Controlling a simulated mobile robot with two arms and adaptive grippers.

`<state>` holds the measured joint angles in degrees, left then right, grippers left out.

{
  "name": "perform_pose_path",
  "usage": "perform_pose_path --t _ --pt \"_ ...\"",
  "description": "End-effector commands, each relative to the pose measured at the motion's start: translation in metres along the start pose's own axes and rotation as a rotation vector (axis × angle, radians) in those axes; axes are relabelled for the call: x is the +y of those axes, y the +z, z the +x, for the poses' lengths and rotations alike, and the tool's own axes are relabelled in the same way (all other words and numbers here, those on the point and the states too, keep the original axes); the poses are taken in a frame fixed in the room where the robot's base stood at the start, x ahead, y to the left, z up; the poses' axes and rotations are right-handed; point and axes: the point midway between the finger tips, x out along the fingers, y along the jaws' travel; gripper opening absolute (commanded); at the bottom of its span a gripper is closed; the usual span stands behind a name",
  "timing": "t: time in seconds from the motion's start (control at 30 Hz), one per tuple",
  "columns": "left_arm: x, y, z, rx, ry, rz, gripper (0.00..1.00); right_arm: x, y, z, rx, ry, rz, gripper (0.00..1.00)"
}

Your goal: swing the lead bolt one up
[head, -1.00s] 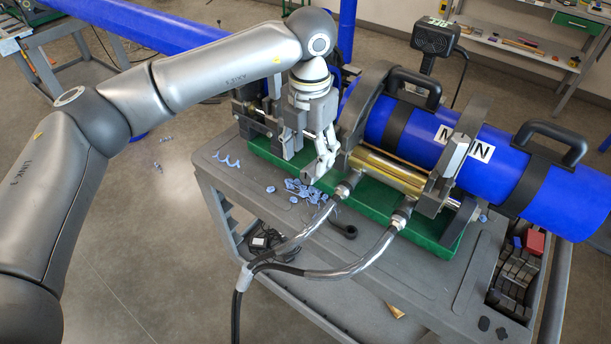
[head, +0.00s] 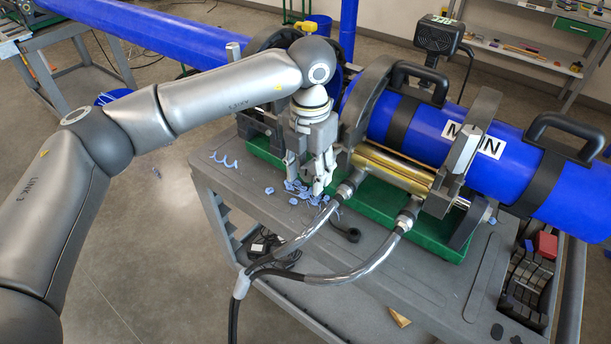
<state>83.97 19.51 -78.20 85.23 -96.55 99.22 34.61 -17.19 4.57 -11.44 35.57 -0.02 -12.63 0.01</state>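The pipe clamp machine has dark clamp rings (head: 365,100) on a green base (head: 378,208). A light grey upright block (head: 463,152) stands at the right ring. A grey post (head: 232,50) shows behind my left arm. I cannot tell which part is lead bolt one; my arm hides much of the left clamps. My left gripper (head: 308,188) points down in front of the machine, left of the brass-coloured cylinder (head: 395,170). Its fingers are apart with nothing seen between them. It hangs over or near blue shavings; contact cannot be told. My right gripper is out of view.
A blue pipe (head: 420,130) with black handled bands lies in the right clamps. Two hoses (head: 365,262) run from the cylinder over the grey cart top (head: 375,300). Blue shavings (head: 300,192) lie by the base. Another blue pipe (head: 130,30) is at the back left.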

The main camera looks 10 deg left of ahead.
Motion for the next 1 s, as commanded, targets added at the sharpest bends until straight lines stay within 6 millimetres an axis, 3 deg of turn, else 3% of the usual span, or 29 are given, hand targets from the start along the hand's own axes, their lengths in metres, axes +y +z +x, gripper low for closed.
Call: perform_pose_path --t 0.03,0.13,0.37,0.73,1.0 --pt "0.0 0.0 0.0 0.0 0.0 0.0 0.33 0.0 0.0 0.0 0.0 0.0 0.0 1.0" --pt "0.0 0.0 0.0 0.0 0.0 0.0 0.2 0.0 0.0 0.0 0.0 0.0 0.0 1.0" --pt "0.0 0.0 -0.001 0.0 0.0 0.0 0.2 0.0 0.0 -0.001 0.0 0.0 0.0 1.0" --pt "0.0 0.008 -0.026 -0.004 0.0 -0.001 0.21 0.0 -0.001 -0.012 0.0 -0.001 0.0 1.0" --pt "0.0 0.009 -0.027 -0.004 0.0 0.0 0.2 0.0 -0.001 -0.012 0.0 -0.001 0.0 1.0"
